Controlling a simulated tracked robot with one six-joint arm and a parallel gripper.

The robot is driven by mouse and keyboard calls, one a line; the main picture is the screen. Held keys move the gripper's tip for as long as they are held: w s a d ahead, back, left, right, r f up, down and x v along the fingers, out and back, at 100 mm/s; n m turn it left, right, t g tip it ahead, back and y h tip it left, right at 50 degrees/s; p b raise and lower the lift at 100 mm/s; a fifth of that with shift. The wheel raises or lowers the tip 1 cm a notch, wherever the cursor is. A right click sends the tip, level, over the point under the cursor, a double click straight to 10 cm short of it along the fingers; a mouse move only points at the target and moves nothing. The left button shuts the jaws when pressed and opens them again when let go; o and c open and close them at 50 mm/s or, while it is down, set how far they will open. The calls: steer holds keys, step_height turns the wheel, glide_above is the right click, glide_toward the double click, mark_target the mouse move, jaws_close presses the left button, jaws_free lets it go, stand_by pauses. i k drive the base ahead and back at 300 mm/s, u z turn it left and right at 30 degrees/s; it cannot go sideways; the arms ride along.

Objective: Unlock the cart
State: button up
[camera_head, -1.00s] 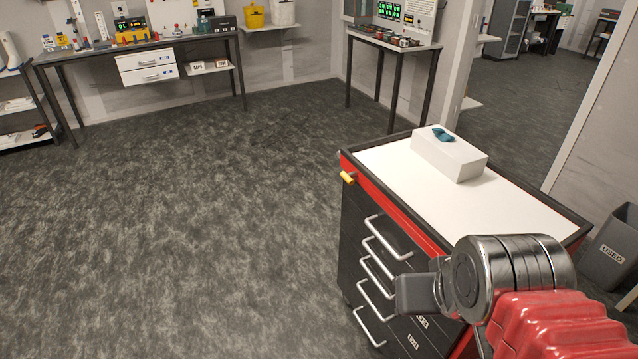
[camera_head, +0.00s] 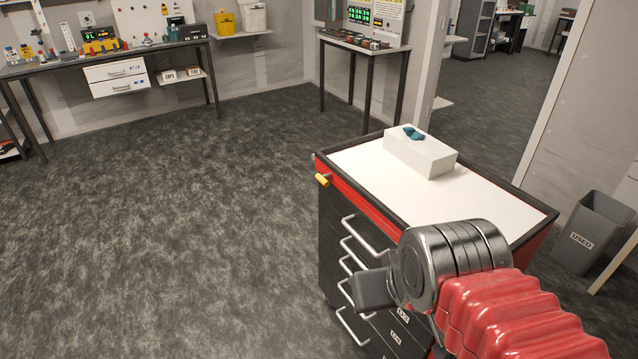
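The cart (camera_head: 470,215) is a red and black drawer cabinet with a white top and a dark rim, standing at the right of the view. A small yellow piece (camera_head: 322,180) sticks out near its upper left corner, at the red band; I cannot tell if it is the lock. Several drawers with silver bar handles (camera_head: 355,240) face left. My gripper (camera_head: 373,290) shows as a dark grey part pointing left, in front of the lower drawers in the picture. Its fingertips are not clearly visible, and I cannot tell whether it touches the cart.
A white box (camera_head: 420,156) with a teal object (camera_head: 413,133) on it stands on the cart top. A grey "USED" bin (camera_head: 592,235) is at the right. Workbenches line the back wall, including a small table (camera_head: 365,47). The floor (camera_head: 170,240) left of the cart is clear.

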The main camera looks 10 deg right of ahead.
mark_target(322, 178)
steer(key=k, duration=0.65)
steer(key=u, duration=0.15)
steer(key=i, duration=0.7)
steer(key=u, duration=0.55)
steer(key=i, duration=0.95)
steer(key=u, duration=0.25)
